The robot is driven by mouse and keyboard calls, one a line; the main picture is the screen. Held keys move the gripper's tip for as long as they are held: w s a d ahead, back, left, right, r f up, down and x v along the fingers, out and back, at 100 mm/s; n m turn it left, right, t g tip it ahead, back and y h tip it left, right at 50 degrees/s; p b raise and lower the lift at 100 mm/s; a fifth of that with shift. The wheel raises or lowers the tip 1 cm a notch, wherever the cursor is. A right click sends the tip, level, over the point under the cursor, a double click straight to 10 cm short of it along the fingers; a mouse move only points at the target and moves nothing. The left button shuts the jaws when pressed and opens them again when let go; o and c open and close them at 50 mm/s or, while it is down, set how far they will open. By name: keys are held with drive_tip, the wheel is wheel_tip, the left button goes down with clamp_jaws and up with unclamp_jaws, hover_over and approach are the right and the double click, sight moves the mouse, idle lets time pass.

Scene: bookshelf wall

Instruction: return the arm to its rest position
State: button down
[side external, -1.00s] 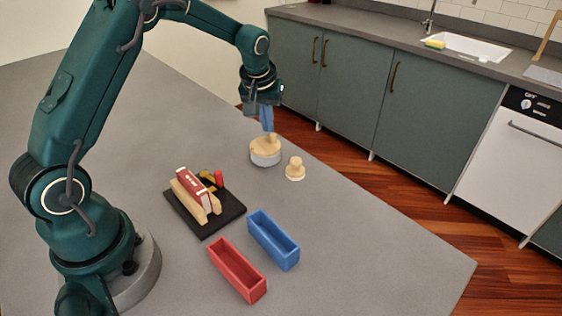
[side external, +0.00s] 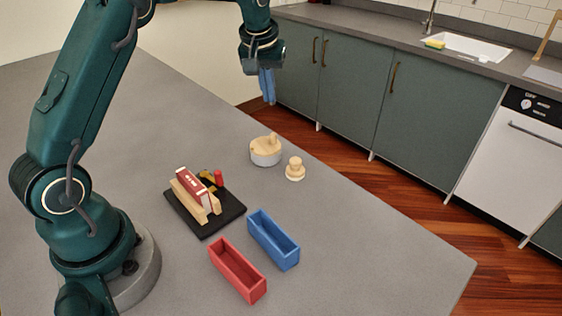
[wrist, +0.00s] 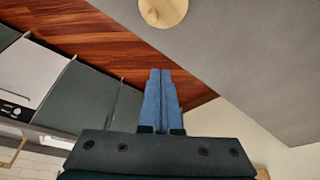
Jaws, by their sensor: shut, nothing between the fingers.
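My gripper (side external: 268,88) has blue fingers that point down, held together and empty. It hangs in the air above the far edge of the grey table (side external: 350,225), apart from everything on it. The wrist view also shows the gripper (wrist: 161,75), its two blue fingers side by side with nothing between them. My teal arm reaches up and over from its base at the left, and its upper bend is cut off by the top of the side view.
A round wooden-topped container (side external: 265,152) and a small knobbed wooden piece (side external: 295,169) stand below the gripper. A black board (side external: 223,217) holds a red-and-wood block (side external: 194,190). A blue bin (side external: 273,240) and a red bin (side external: 238,271) sit nearer. Cabinets (side external: 345,90) stand beyond the table.

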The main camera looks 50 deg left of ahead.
drive_tip(key=s+d+r+m+t, duration=0.25)
drive_tip(key=s+d+r, duration=0.55)
drive_tip(key=r, duration=0.4)
drive_tip(key=s+d+f+m+h, duration=0.1)
drive_tip(key=s+f, duration=0.3)
drive_tip(key=s, duration=0.4)
drive_tip(key=s+d+f+m+h, duration=0.1)
drive_tip(key=s+d+f+m, duration=0.2)
drive_tip(key=s, duration=0.6)
drive_tip(key=shift+d+f, duration=0.5)
drive_tip(key=shift+f, duration=0.15)
